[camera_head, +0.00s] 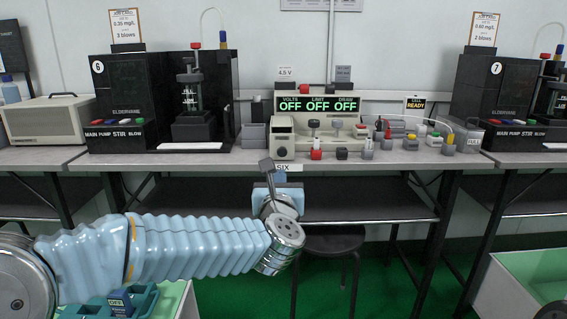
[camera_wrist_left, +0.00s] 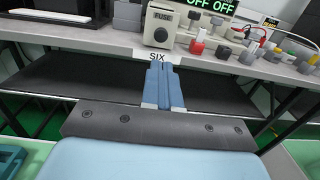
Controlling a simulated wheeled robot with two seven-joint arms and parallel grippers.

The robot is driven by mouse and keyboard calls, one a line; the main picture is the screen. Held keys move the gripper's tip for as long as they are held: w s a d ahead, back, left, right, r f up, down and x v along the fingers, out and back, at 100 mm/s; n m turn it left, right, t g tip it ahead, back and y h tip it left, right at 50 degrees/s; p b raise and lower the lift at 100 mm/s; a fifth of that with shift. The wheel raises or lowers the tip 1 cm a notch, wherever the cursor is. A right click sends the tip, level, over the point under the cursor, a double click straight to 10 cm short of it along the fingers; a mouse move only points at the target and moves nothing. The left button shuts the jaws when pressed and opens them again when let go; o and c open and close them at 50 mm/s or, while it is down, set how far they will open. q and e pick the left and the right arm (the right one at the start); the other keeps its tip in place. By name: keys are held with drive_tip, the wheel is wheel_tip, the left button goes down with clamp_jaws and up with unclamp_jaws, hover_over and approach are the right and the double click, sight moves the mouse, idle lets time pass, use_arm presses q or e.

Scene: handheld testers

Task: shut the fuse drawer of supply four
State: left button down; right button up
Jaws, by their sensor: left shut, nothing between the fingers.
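The bench in front of me carries a SIX label (camera_head: 283,167); I see no bench marked four. On it stands a beige power supply (camera_head: 340,140) with a green display reading OFF. At its left is the fuse drawer (camera_head: 283,141), a beige block with a dark round knob, which seems to stick out toward me. Its FUSE label and knob also show in the left wrist view (camera_wrist_left: 159,34). My left gripper (camera_head: 281,177) is shut and empty, in front of the bench edge and below the drawer, apart from it. In the wrist view its blue fingers (camera_wrist_left: 157,66) overlap the edge below the label. My right gripper is out of view.
A black tester marked 6 (camera_head: 130,85) stands left of the supply. Several plugs and small blocks (camera_head: 410,143) lie to its right. A lower shelf (camera_head: 370,208) and a black stool (camera_head: 333,240) are under the bench. The bench strip before the drawer looks clear.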

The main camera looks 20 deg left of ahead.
sight(281, 154)
use_arm(q)
drive_tip(key=p+x, duration=0.2)
drive_tip(key=x, duration=0.9)
drive_tip(key=shift+w+a, duration=0.15)
drive_tip(key=shift+w, duration=0.15)
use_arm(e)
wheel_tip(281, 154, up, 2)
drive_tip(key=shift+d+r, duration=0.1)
use_arm(q)
drive_tip(key=shift+w, duration=0.1)
